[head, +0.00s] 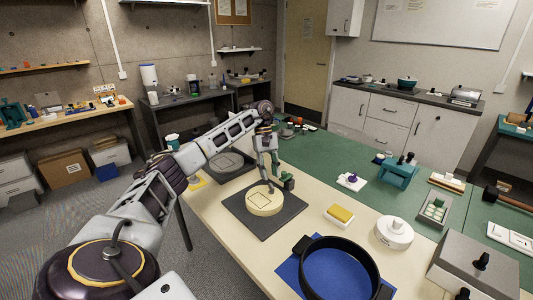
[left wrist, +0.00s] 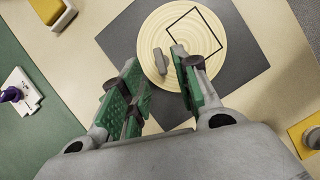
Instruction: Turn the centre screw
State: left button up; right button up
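A cream round lap disc (head: 262,202) with a dark square outline on top lies on a dark grey square mat (head: 285,217) on the table. In the left wrist view the disc (left wrist: 222,68) shows fine rings, and the centre screw (left wrist: 160,61), a small grey bar-shaped head, stands at its middle. My left gripper (head: 279,183) hangs over the far side of the disc, fingers down. In the left wrist view its green-padded fingers (left wrist: 158,84) are apart, with the screw showing between and beyond them, not gripped. My right gripper is not in view.
A green block (head: 398,172) stands on the green mat behind. Another dark plate (head: 229,166) lies left of my gripper.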

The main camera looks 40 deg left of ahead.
pick_arm(q)
jog(key=v, duration=0.7)
dwell(0.5)
jog(key=shift+r, duration=0.1)
dwell(0.7)
